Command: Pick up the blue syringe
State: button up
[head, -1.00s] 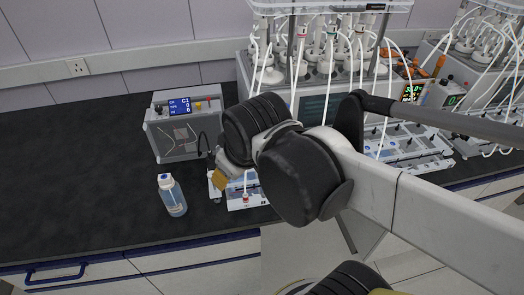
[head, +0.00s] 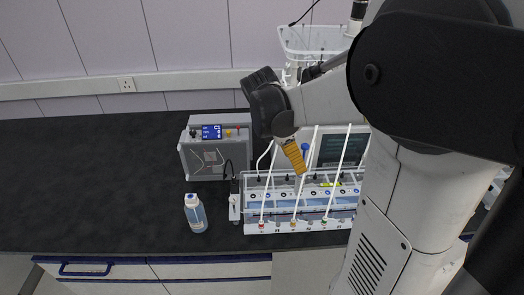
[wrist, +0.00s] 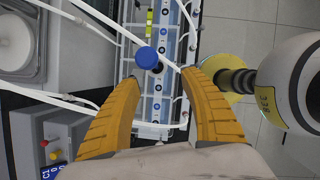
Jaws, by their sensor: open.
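The blue syringe shows as a blue round top (wrist: 146,57) in the wrist view, just beyond and between my fingertips, nearer the left one. In the head view its blue top (head: 305,148) stands up above the rack, right beside my gripper. My gripper (wrist: 160,77) has two yellow fingers spread apart with nothing between them. In the head view my gripper (head: 294,156) points down over the rack, and only one finger shows clearly. The syringe's lower part is mostly hidden, and I cannot tell whether a finger touches it.
A white and blue rack (head: 262,190) with white tubes running into it stands below my gripper. The dark bench (head: 90,190) is clear at far left.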

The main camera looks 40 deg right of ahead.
aim_at(301, 176)
jog(key=b+x, duration=0.1)
jog(key=x, duration=0.2)
jog(key=b+x, duration=0.1)
jog(key=x, duration=0.5)
jog(key=shift+w+f+b, duration=0.2)
jog(key=shift+w+b, duration=0.2)
jog(key=shift+r, duration=0.1)
grip_shut()
